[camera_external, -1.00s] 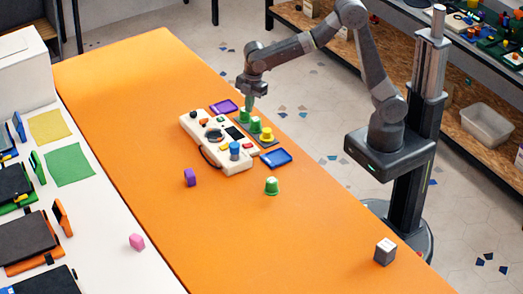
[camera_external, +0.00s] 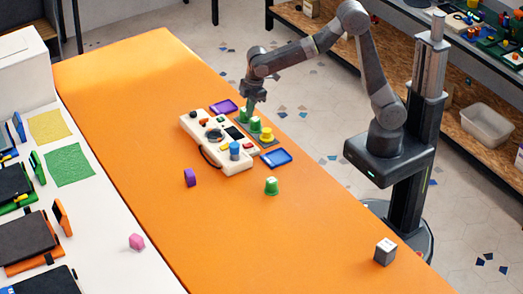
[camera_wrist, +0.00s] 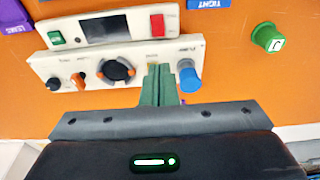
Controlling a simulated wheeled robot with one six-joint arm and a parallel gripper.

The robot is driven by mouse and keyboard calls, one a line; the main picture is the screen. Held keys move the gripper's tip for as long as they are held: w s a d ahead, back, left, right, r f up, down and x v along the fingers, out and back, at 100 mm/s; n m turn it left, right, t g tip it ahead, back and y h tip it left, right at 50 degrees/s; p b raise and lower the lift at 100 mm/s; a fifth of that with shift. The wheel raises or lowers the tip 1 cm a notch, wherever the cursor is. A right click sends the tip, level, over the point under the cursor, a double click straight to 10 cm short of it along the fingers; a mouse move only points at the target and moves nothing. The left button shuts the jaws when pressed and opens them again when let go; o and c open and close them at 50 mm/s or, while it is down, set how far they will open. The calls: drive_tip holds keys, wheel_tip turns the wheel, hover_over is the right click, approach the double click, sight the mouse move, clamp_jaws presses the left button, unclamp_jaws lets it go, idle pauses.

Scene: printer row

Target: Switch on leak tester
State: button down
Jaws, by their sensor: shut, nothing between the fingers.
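The leak tester (camera_external: 215,142) is a cream box on the orange table, with a dark screen (camera_wrist: 105,28) in the wrist view. Around the screen are a green button (camera_wrist: 57,38) and a red switch (camera_wrist: 157,25). Its other strip carries a small black knob (camera_wrist: 53,84), an orange-tipped control (camera_wrist: 78,78), a black dial with orange marks (camera_wrist: 118,69) and a blue cylinder (camera_wrist: 190,80). My gripper (camera_external: 249,111) is shut and empty, pointing down. In the wrist view its green fingers (camera_wrist: 160,68) overlap the panel between dial and cylinder; contact cannot be told.
A purple tray (camera_external: 223,106) and a blue tray (camera_external: 276,157) flank a plate with green and yellow pieces (camera_external: 266,134) beside the tester. A green cup (camera_external: 271,187), purple block (camera_external: 190,177) and grey cube (camera_external: 385,252) stand apart.

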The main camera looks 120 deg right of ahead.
sight(244, 146)
drive_tip(key=f, duration=0.4)
drive_tip(key=w+f, duration=0.1)
drive_tip(key=f, duration=0.3)
drive_tip(key=w+f+p, duration=0.1)
drive_tip(key=f, duration=0.3)
drive_tip(key=shift+w+f, duration=0.1)
drive_tip(key=shift+w+f+g+p, duration=0.15)
drive_tip(key=shift+g+p, duration=0.25)
drive_tip(key=shift+p, duration=0.15)
drive_tip(key=shift+f, duration=0.15)
drive_tip(key=shift+s+r+b, duration=0.25)
drive_tip(key=shift+s+b, duration=0.1)
drive_tip(key=shift+s, duration=0.45)
